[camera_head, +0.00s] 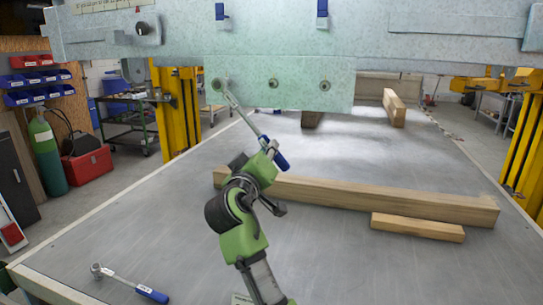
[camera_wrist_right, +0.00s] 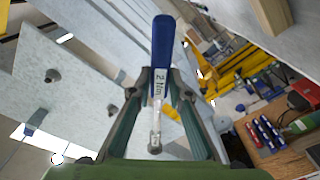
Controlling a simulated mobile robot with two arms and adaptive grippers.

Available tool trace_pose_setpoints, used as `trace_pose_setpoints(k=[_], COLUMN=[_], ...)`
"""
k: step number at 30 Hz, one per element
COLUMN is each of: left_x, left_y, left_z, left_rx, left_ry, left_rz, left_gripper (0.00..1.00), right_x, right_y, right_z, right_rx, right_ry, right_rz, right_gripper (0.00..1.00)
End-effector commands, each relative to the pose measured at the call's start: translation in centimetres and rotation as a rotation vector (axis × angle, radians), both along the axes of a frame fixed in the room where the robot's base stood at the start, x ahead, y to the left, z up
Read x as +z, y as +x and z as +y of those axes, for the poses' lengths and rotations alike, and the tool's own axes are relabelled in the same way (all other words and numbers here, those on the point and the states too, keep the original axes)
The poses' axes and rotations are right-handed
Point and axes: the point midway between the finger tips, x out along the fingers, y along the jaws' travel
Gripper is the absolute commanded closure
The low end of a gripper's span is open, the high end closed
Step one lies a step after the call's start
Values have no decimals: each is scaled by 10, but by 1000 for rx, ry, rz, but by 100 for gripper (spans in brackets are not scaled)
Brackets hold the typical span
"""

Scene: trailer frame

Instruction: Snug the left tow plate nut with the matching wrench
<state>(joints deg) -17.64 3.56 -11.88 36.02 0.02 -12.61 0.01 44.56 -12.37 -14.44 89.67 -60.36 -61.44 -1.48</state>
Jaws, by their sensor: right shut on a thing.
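The pale metal tow plate (camera_head: 300,98) hangs below the frame beam, with a middle nut (camera_head: 273,83) and a right nut (camera_head: 324,85) showing. My right gripper (camera_head: 268,149) is shut on a wrench (camera_head: 243,117) with a blue handle. The wrench slants up-left, and its head overlaps the left nut (camera_head: 217,85); I cannot tell whether it is fully seated. In the right wrist view the blue handle (camera_wrist_right: 162,50) carries a white label that seems to read "2 Nm". A second blue-handled wrench (camera_head: 128,284) lies on the bench at lower left. My left gripper is not in view.
Long wooden beams (camera_head: 370,195) lie on the grey bench top (camera_head: 330,250) to the right of my arm. Blue-ended items (camera_head: 322,13) sit on the frame beam (camera_head: 290,38) above. Yellow posts (camera_head: 177,110) flank the bench. The front of the bench is mostly clear.

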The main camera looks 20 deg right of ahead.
Motion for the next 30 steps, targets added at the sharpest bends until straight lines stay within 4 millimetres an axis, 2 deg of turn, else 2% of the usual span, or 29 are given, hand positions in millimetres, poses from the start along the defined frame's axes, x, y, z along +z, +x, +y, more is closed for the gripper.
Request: trace_pose_setpoints(k=[1, 6, 12, 19, 28, 30], left_x=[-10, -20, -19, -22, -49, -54], left_y=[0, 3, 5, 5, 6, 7], left_z=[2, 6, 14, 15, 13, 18], left_rx=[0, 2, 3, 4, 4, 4], left_ry=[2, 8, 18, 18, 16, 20], left_rz=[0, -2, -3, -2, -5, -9], left_gripper=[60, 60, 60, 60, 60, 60], right_x=[-4, -7, -5, -7, -20, -22], right_y=[1, 4, 5, 5, 14, 16], right_z=[2, 7, 8, 9, 22, 25], right_rx=[2, 2, 2, 3, 3, 2], right_ry=[14, 45, 53, 56, 127, 145], right_rz=[-17, -38, -42, -44, -92, -105], right_gripper=[100, 100, 100, 100, 100, 100])
